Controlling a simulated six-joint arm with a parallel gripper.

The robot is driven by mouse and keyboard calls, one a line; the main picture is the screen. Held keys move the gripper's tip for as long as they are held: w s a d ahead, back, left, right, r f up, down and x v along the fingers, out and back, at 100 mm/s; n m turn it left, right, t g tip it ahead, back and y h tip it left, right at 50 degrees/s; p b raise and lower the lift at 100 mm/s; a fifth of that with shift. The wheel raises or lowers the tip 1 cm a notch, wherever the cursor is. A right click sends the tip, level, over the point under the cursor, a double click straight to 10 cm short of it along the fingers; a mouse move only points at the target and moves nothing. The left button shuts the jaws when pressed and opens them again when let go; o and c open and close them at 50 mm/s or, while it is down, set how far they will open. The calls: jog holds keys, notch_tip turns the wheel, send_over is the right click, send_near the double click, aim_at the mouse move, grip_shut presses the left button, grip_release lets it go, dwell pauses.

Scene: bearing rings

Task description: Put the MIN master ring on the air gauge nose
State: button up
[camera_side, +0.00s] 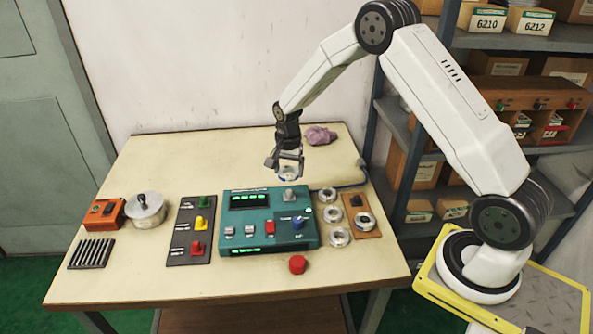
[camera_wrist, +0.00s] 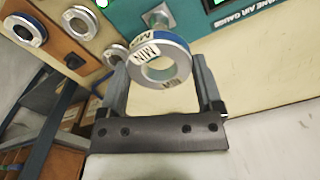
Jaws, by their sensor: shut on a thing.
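My gripper (camera_wrist: 162,98) is shut on the MIN master ring (camera_wrist: 178,68), a silver ring with a blue band and MIN labels. In the side view my gripper (camera_side: 287,168) holds the ring (camera_side: 288,177) in the air above the back of the teal air gauge (camera_side: 240,240). The gauge nose (camera_side: 289,195), a metal post on a square base, stands on top of the gauge. It also shows in the wrist view (camera_wrist: 158,17), just beyond the ring and partly hidden by it. The ring is apart from the nose.
Several loose bearing rings (camera_side: 338,237) lie right of the gauge, beside a brown board (camera_side: 355,205) with another ring. A panel with coloured knobs (camera_side: 190,235) is at left. A purple cloth (camera_side: 320,135) lies behind.

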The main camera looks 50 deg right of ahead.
aim_at(289, 190)
jog(key=shift+f, duration=2)
jog(key=shift+f, duration=1.7)
dwell(1.6)
jog(key=o, duration=1.3)
jog(key=shift+r, duration=0.1)
jog(key=shift+r, duration=3.65)
jog(key=shift+s, duration=0.1)
